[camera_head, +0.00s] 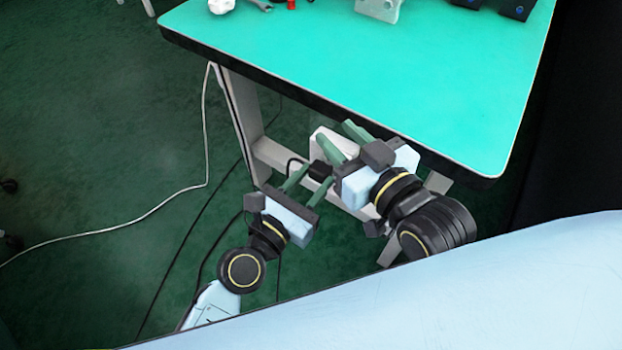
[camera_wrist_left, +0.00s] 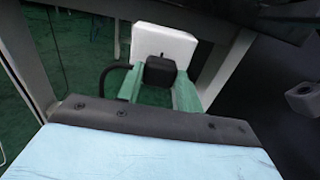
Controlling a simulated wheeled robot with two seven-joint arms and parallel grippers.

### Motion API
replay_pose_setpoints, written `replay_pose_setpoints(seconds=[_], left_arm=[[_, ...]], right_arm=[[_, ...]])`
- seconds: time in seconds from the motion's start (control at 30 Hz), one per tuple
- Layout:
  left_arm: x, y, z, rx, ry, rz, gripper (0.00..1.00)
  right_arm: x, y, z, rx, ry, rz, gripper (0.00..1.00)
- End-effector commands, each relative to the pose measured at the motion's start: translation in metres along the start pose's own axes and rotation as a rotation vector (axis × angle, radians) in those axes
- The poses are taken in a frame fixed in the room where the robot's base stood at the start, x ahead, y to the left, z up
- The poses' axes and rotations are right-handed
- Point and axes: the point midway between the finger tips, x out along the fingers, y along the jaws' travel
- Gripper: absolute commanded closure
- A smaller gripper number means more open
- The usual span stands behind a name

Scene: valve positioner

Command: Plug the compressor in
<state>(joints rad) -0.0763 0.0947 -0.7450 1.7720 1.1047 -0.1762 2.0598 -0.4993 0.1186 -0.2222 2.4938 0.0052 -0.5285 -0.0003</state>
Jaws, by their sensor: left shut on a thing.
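A black plug (camera_head: 320,170) with a black cable is between the fingers of my left gripper (camera_head: 317,174), which is shut on it. In the left wrist view the plug (camera_wrist_left: 160,70) stands between the two green fingers, in front of a white box (camera_wrist_left: 164,42). It overlaps the box's lower part; I cannot tell whether it touches or is inserted. The white box (camera_head: 321,136) is partly hidden behind my right gripper (camera_head: 340,140) in the head view. The right gripper's fingers are apart with nothing clearly held. I cannot identify the compressor.
The table (camera_head: 380,70) with a green top overhangs above the grippers; its dark edge is close to my right gripper. Grey table legs (camera_head: 243,115) stand beside the box. A white cable (camera_head: 205,140) and dark cables lie across the green floor at left.

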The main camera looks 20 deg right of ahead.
Motion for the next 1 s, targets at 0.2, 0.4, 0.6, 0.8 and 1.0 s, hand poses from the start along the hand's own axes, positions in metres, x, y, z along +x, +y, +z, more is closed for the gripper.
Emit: replay_pose_setpoints(seconds=[0.2, 0.4, 0.6, 0.8, 1.0], left_arm=[[0.0, 0.0001, 0.0006, 0.0, -0.001, 0.0, 0.87], [0.0004, 0.0001, 0.0006, 0.0, -0.001, 0.0, 0.87], [0.0029, 0.0001, 0.0007, 0.0, -0.002, 0.0, 0.87], [0.006, 0.0002, 0.0008, 0.0, -0.002, 0.0, 0.87], [0.0089, 0.0004, 0.0004, 0.0, -0.001, 0.0, 0.87]], right_arm=[[0.0, 0.0, -0.0004, 0.0, 0.0, 0.0, 0.64], [-0.0001, 0.0, -0.0013, 0.0, 0.0, 0.0, 0.64], [-0.0001, 0.0, -0.0012, 0.0, 0.0, 0.0, 0.64], [-0.0001, 0.0, -0.0013, 0.0, 0.0, 0.0, 0.64], [-0.0001, 0.0, -0.0013, 0.0, 0.0, 0.0, 0.64]])
